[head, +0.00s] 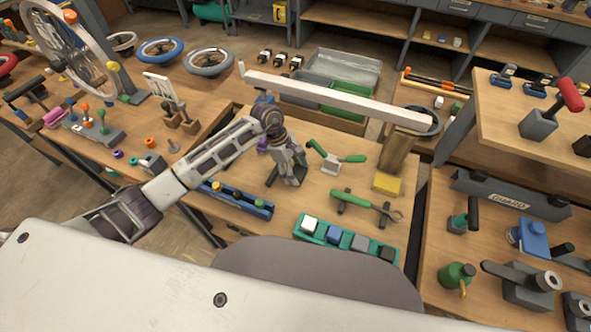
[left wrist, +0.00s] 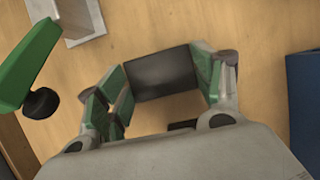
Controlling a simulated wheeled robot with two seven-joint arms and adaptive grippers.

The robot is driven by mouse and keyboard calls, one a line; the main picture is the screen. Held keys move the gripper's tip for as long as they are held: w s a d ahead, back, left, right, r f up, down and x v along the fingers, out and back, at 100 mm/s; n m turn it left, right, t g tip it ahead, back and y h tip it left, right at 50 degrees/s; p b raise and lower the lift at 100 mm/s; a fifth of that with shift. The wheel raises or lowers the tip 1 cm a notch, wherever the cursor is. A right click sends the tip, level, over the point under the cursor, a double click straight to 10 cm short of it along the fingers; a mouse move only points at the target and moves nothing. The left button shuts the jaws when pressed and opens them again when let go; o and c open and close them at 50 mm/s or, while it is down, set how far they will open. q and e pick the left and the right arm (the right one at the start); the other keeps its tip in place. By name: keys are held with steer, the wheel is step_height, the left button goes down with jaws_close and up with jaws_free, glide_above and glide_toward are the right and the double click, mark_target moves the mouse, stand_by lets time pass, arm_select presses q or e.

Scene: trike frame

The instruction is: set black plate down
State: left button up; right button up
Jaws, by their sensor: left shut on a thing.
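The black plate (left wrist: 160,72) is a dark rectangular piece between the fingers of my left gripper (left wrist: 158,88) in the left wrist view. The green-padded fingers are shut on its two sides. In the head view my left gripper (head: 290,173) points down over the middle of the wooden table, low near its top. The gripper hides most of the plate there. I cannot tell whether the plate touches the table. My right gripper is not in view.
A blue rail (head: 235,200) is at the left, a teal tray (head: 345,239) of blocks in front. A long white beam (head: 335,98) spans the back on a wooden post.

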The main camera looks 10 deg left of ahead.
arm_select(q)
steer(key=o, duration=1.4)
steer(key=shift+c, duration=0.2)
steer(key=v, duration=1.2)
steer(key=shift+b, duration=0.45)
steer(key=shift+d+r, duration=0.1)
